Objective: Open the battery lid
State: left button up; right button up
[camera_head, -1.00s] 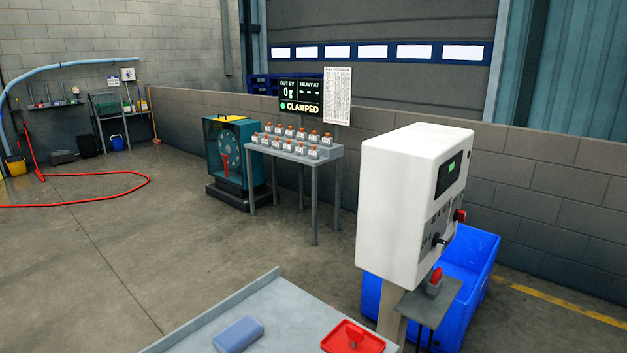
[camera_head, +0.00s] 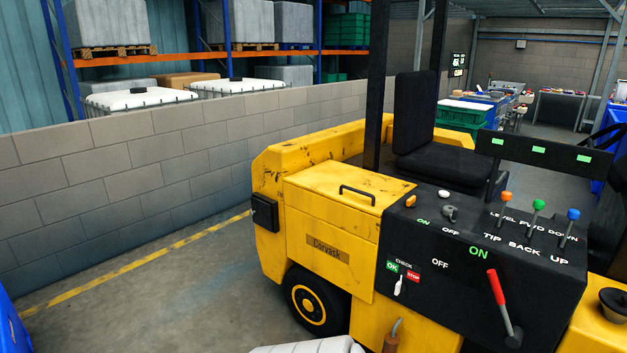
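A yellow forklift-type truck (camera_head: 268,165) stands in the middle and right of the head view. A flat yellow lid (camera_head: 318,184) with a black bar handle (camera_head: 357,193) on top covers the box on the truck's near side, and it looks closed. The box front (camera_head: 318,240) carries a "Corvask" plate. Neither of my grippers shows in the view, so their state and their place relative to the lid are hidden.
A black control panel (camera_head: 440,245) with levers and a red-handled lever (camera_head: 495,287) adjoins the lid's right side. A black seat (camera_head: 415,112) is behind. A block wall (camera_head: 130,165) runs along the left. Floor (camera_head: 190,300) left of the truck is clear. A blue bin edge (camera_head: 10,325) shows lower left.

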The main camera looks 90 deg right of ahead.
aim_at(371, 192)
jog(key=z, duration=3.05)
jog(key=i+j, duration=0.2)
jog(key=i, duration=0.2)
jog(key=i+j, duration=0.15)
jog(key=i, duration=0.25)
